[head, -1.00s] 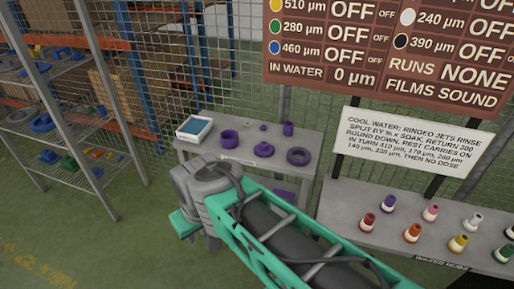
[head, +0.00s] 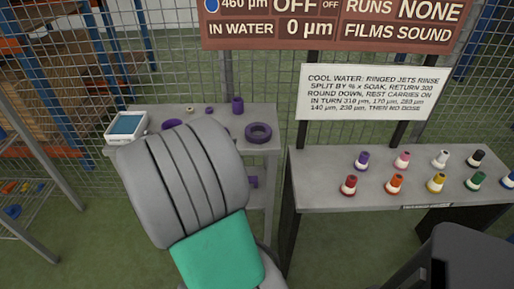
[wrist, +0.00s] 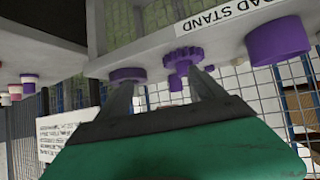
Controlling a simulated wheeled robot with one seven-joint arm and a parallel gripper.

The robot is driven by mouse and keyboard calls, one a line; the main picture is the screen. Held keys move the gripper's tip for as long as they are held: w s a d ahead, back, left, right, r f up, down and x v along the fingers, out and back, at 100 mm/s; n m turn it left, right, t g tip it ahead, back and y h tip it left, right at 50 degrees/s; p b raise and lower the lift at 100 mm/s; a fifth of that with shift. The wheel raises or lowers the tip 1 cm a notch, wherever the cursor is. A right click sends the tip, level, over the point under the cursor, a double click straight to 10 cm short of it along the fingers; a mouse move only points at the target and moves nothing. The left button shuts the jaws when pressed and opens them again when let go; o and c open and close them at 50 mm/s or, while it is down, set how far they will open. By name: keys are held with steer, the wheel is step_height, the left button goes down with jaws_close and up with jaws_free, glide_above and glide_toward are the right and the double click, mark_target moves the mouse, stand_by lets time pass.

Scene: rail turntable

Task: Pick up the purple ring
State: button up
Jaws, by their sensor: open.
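The purple ring (head: 258,132) lies flat near the right end of the grey stand (head: 262,146), its dark central hole facing up. In the upside-down wrist view the ring (wrist: 127,75) is at the left, beyond my left fingertip. My gripper (wrist: 160,92) is open and empty, its fingers spread toward the stand's edge. A purple toothed piece (wrist: 183,58) is beyond the right finger, beside the ring. My arm hides the gripper and this piece in the head view.
A wide purple round piece (wrist: 278,40) sits farther along the stand. A slim purple cylinder (head: 238,105) stands behind the ring, and a blue-topped tray (head: 126,125) is at the left. A second table (head: 330,190) with several coloured cones stands right. Wire mesh closes the back.

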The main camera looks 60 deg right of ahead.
mark_target(262, 129)
steer(key=o, duration=0.4)
steer(key=s+d+m+g+h, duration=0.1)
steer(key=s+d, duration=0.1)
steer(key=d, duration=0.1)
steer(key=s+d+f+m+h, duration=0.1)
steer(key=s+d, duration=0.1)
steer(key=d, duration=0.1)
steer(key=s+d+f+g+b, duration=0.1)
steer(key=s+d, duration=0.1)
steer(key=d, duration=0.1)
steer(key=shift+s+d+m+g+h, duration=0.15)
steer(key=shift+s+m+g+h, duration=0.15)
steer(key=shift+s+m+h, duration=0.1)
steer(key=x, duration=0.6)
steer(key=shift+d+f, duration=0.2)
steer(key=shift+f, duration=0.15)
steer(key=shift+w+r, duration=0.1)
steer(key=c, duration=1.5)
